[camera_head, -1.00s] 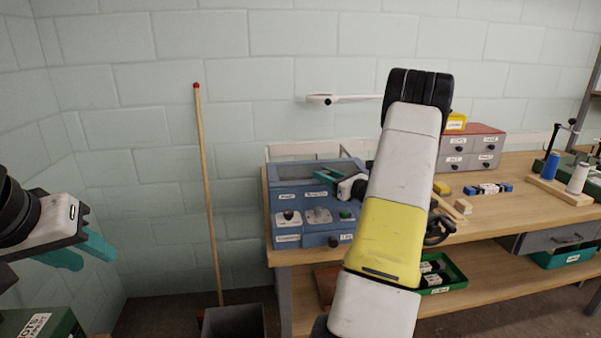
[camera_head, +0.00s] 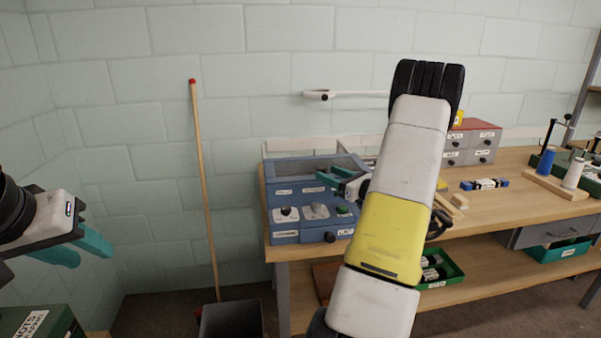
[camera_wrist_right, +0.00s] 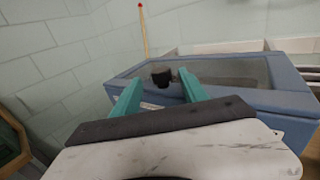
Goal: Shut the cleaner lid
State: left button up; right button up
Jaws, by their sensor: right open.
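The cleaner is a blue box (camera_head: 270,224) at the left end of the workbench, with dials and a green button on its front panel. Its lid (camera_head: 296,168) has a blue frame and a dark window, and looks lowered; whether it is fully shut I cannot tell. In the right wrist view the lid (camera_wrist_right: 228,72) fills the middle, and a black knob (camera_wrist_right: 161,74) shows between my fingertips. My right gripper (camera_head: 333,178) is open at the lid's front edge, its teal fingers apart; contact is unclear. My left gripper (camera_head: 82,248) is open and empty at far left, away from the bench.
My right arm hides part of the bench. A wooden pole (camera_head: 203,190) leans on the wall by a dark bin (camera_head: 231,319). Drawers (camera_head: 482,147), thread spools (camera_head: 572,174) and small blocks stand farther right. A green tray (camera_head: 452,277) sits on the lower shelf.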

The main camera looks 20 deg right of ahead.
jog(key=shift+v, duration=2.15)
